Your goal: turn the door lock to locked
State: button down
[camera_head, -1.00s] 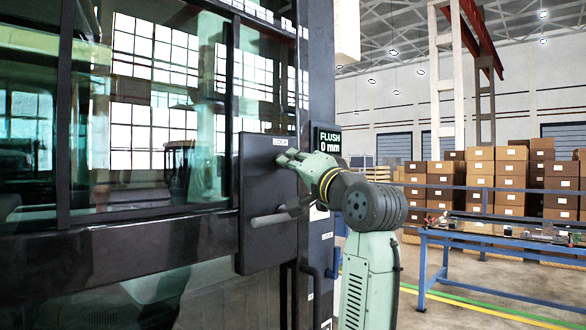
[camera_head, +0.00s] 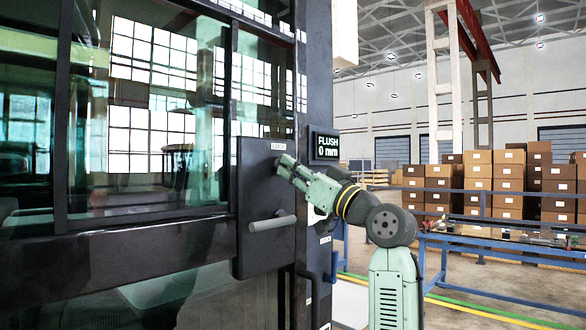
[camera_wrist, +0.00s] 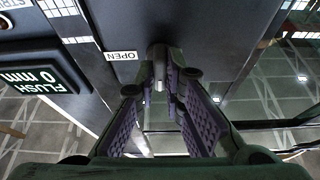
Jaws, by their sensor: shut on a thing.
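The dark door panel (camera_head: 258,185) carries a small LOCK label near its top. My gripper (camera_head: 283,165) reaches the panel from the right, just below the LOCK label. In the wrist view, my gripper (camera_wrist: 160,82) has its two padded fingers closed around the knob. The fingers hide most of the lock in the head view, and I cannot tell its turn angle.
A grey bar handle (camera_head: 272,222) sticks out of the panel below my gripper. A display (camera_head: 325,145) reading FLUSH 0 mm is on the post at the right. A blue-framed table (camera_head: 480,243) and stacked boxes (camera_head: 495,180) stand farther right.

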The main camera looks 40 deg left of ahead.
jog(key=shift+n+g, duration=0.4)
jog(key=shift+n, duration=0.1)
jog(key=c, duration=1.7)
grip_release()
jog(key=v, duration=1.2)
jog(key=shift+f, duration=0.15)
